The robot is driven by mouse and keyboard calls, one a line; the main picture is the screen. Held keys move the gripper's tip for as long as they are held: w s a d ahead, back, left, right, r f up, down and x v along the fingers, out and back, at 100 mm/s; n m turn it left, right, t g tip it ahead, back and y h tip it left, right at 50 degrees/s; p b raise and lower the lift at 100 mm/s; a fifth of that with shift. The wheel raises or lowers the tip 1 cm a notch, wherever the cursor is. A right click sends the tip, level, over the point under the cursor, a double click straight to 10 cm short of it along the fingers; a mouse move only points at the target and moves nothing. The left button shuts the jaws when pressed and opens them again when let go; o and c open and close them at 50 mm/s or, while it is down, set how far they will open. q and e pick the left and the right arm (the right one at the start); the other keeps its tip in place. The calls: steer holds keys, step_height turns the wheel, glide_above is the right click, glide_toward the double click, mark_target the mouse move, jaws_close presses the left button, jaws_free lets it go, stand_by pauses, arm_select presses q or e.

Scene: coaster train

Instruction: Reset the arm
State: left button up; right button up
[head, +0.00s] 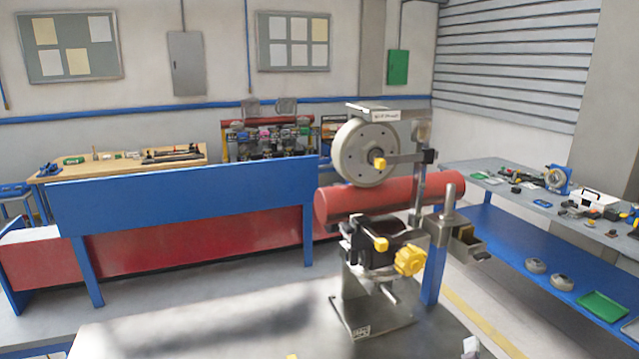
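Neither of my grippers shows in the head view. A metal fixture (372,310) stands on the grey bench in front of me, right of centre. It carries a clamp with a yellow star knob (410,261) and a smaller yellow knob (381,244). Above it a pale grey wheel (366,152) hangs upright under a labelled bracket (372,113). A horizontal metal arm (408,158) runs from the wheel's yellow hub to the post at the right. A metal box with an upright pin (449,203) sits beside the post.
The grey bench top (200,330) is clear left of the fixture. A red cylinder (330,207) lies behind it. A blue panel (185,194) stands at the left. A side bench (520,193) with tools and small parts is at the right.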

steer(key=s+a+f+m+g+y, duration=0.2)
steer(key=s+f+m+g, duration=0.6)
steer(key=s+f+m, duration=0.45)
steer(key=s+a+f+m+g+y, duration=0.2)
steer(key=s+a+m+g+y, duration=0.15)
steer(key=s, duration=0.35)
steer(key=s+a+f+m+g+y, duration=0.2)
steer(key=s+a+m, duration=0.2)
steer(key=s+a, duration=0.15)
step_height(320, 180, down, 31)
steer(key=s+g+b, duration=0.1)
steer(key=b, duration=0.7)
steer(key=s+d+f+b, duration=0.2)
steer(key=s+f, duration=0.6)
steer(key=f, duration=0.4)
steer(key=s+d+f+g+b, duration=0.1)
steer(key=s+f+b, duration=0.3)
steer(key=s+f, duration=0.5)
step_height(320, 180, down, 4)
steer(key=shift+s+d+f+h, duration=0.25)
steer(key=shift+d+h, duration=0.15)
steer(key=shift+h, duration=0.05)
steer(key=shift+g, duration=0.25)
